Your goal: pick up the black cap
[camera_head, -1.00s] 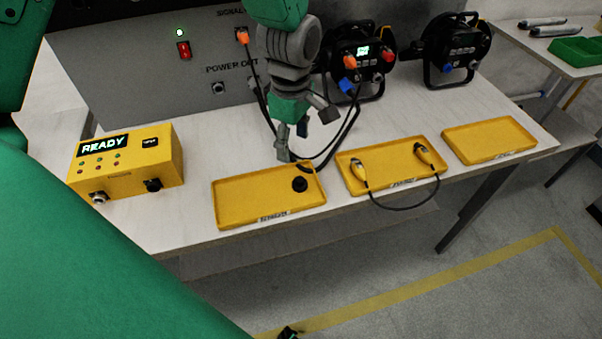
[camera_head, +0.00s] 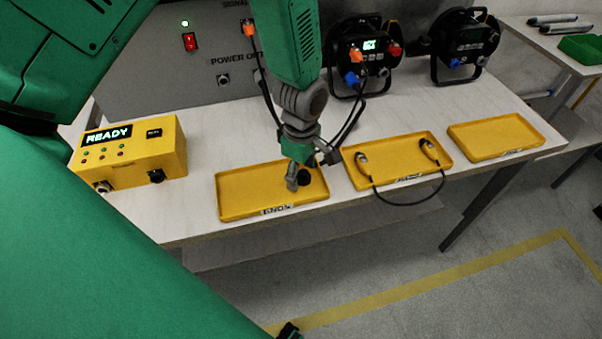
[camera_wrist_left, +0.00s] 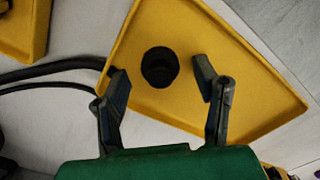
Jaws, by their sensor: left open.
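The black cap (camera_head: 304,177) sits in the left yellow tray (camera_head: 240,205), near the tray's right end. In the left wrist view the cap (camera_wrist_left: 159,67) is a dark round piece on the yellow tray floor (camera_wrist_left: 200,30). My left gripper (camera_head: 308,178) is low over the right part of that tray, close to the cap. In the left wrist view its two fingers (camera_wrist_left: 160,85) are apart, with the cap between and slightly beyond their tips. The gripper is empty. In the head view a finger hides part of the cap. My right gripper is not seen.
A middle yellow tray (camera_head: 400,172) holds a short black cable with two connectors. Another yellow tray (camera_head: 495,137) at the right looks empty. A yellow box reading READY (camera_head: 130,155) stands at left. Black cables (camera_wrist_left: 60,69) run beside the left tray. Cable reels (camera_head: 365,60) stand behind.

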